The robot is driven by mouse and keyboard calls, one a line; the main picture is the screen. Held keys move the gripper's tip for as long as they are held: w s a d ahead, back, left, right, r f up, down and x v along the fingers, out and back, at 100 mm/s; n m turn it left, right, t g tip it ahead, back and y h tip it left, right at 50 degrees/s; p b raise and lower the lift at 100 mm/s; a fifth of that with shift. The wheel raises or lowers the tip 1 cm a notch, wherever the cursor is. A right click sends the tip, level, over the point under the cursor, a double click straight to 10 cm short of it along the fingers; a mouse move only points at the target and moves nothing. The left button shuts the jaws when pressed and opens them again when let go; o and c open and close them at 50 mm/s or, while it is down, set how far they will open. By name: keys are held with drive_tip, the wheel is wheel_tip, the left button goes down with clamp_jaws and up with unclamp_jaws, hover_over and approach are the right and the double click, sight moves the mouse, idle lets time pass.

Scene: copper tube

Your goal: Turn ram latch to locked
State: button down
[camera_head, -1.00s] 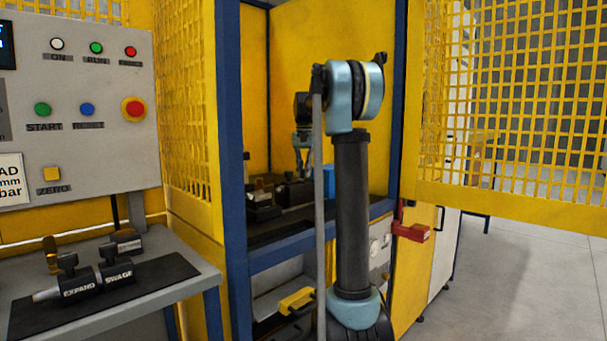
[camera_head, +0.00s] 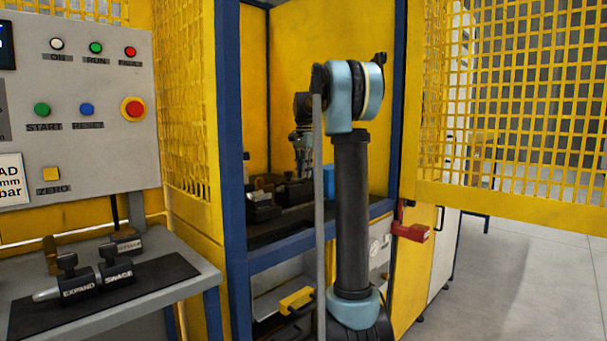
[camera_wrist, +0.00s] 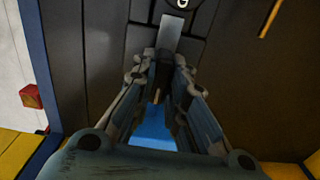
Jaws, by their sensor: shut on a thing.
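In the wrist view my gripper (camera_wrist: 163,62) points away from the camera at dark tooling. Its fingers are close together around the near end of a flat grey bar (camera_wrist: 170,35), which looks like the ram latch lever. The fingertips hide the gripped end. In the head view my gripper (camera_head: 301,160) reaches down inside the yellow cell, above black tooling blocks (camera_head: 292,190), partly behind my arm. The latch and its marked positions cannot be made out there.
A blue block (camera_head: 329,181) stands beside the tooling, and blue also shows between the fingers. The cell's blue post (camera_head: 229,150) and yellow walls are close around the arm. A bench (camera_head: 150,310) with EXPAND and SWAGE tools is at left. A yellow mesh door (camera_head: 510,110) stands at right.

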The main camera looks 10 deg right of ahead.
drive_tip(key=shift+a, duration=0.1)
drive_tip(key=c, duration=1.6)
unclamp_jaws()
wheel_tip(320, 180, up, 12)
drive_tip(key=shift+w, duration=0.1)
